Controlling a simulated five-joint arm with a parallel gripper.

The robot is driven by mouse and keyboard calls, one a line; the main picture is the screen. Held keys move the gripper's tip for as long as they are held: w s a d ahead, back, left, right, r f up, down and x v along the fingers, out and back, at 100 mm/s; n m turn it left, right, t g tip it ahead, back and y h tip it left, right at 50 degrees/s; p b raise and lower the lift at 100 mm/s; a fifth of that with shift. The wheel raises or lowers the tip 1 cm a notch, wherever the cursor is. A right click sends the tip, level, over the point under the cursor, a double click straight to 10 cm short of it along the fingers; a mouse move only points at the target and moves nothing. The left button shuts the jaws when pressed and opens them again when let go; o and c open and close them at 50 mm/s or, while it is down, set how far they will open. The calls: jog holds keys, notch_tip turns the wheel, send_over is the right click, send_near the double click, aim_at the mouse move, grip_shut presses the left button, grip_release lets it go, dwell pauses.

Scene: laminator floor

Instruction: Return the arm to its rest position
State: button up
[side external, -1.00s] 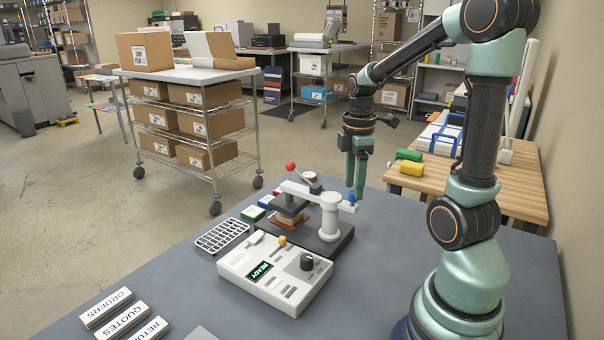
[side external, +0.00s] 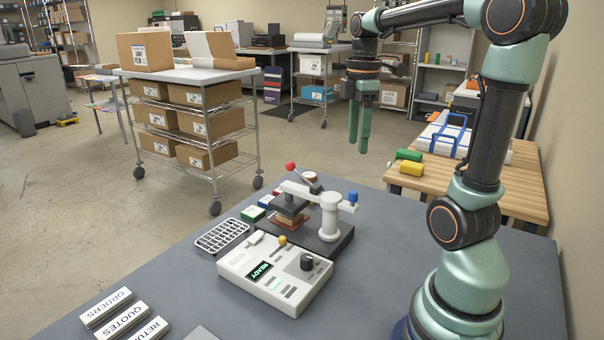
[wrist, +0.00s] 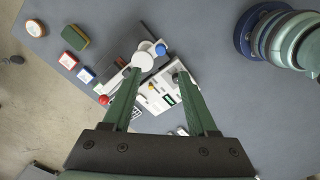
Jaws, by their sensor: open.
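My gripper (side external: 359,143) hangs fingers-down in the air in the side external view, well above the table and clear of everything on it. Its two green fingers are apart with nothing between them, as the wrist view (wrist: 152,100) also shows. Below it on the grey table (side external: 180,280) is a white press (side external: 329,215) on a dark base, with a red ball (side external: 290,167) at one end of its arm and a blue knob (side external: 352,197) at the other. A control box (side external: 275,270) with a lit READY display stands in front of it.
A wire rack (side external: 222,236) and labelled blocks ORDERS, QUOTES and one partly cut off (side external: 122,318) lie at the left. Small coloured pads (side external: 253,214) sit by the press. A wooden table (side external: 480,185) with green and yellow rolls stands behind at the right.

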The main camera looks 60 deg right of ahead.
jog(key=a+f+m+t, duration=0.2)
jog(key=a+m, duration=0.2)
jog(key=a, duration=0.5)
jog(key=w+a+f+m+t, duration=0.1)
jog(key=a+m, duration=0.4)
jog(key=a, duration=0.5)
jog(key=f+t, duration=0.1)
jog(key=t, duration=0.1)
jog(key=shift+w+t, duration=0.3)
